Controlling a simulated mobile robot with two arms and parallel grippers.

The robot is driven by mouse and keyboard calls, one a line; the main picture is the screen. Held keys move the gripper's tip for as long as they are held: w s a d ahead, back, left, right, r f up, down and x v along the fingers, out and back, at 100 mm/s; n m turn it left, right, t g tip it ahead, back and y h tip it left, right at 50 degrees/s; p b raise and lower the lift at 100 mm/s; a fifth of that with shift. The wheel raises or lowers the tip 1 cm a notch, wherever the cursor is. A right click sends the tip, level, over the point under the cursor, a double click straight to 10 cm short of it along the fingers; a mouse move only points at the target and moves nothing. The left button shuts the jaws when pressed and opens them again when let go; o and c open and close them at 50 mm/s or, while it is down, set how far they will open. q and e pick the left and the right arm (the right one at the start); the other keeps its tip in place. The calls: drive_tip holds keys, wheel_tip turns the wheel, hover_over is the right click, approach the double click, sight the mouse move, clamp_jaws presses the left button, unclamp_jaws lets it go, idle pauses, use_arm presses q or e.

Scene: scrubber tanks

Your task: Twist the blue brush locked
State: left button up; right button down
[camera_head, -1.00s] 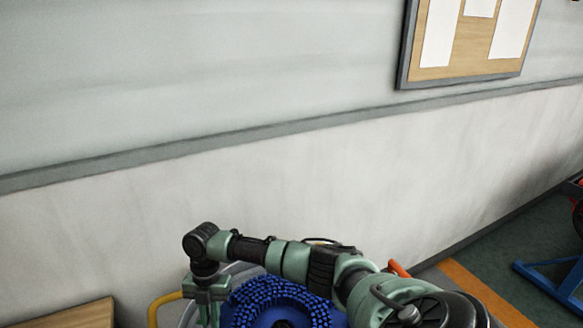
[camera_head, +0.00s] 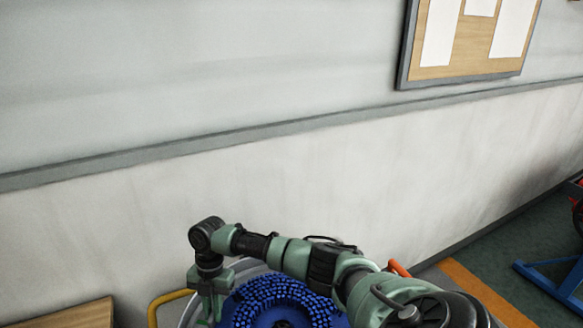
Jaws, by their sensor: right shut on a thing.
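The blue brush (camera_head: 275,296) is a round disc with dense blue bristles on its upper face and a dark hub at its centre. It shows at the bottom of the head view, partly cut off by the lower edge and partly covered by my right arm. My right gripper (camera_head: 209,312) points down at the brush's left rim and is shut on it. Its fingertips are near the lower edge of the picture and hard to make out. My left gripper is not in view.
A light round rim (camera_head: 187,314) and a yellow bar (camera_head: 160,303) lie left of the brush. A wooden top (camera_head: 75,316) is at the lower left. The pale wall (camera_head: 300,180) stands behind. A blue metal frame (camera_head: 550,287) stands on the floor at right.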

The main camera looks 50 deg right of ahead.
drive_tip(key=c, duration=1.4)
unclamp_jaws()
drive_tip(key=shift+o, duration=0.2)
drive_tip(key=shift+f, duration=0.1)
drive_tip(key=b+v, duration=0.2)
drive_tip(key=v, duration=0.5)
drive_tip(key=shift+d+r, duration=0.1)
drive_tip(key=shift+r, duration=0.4)
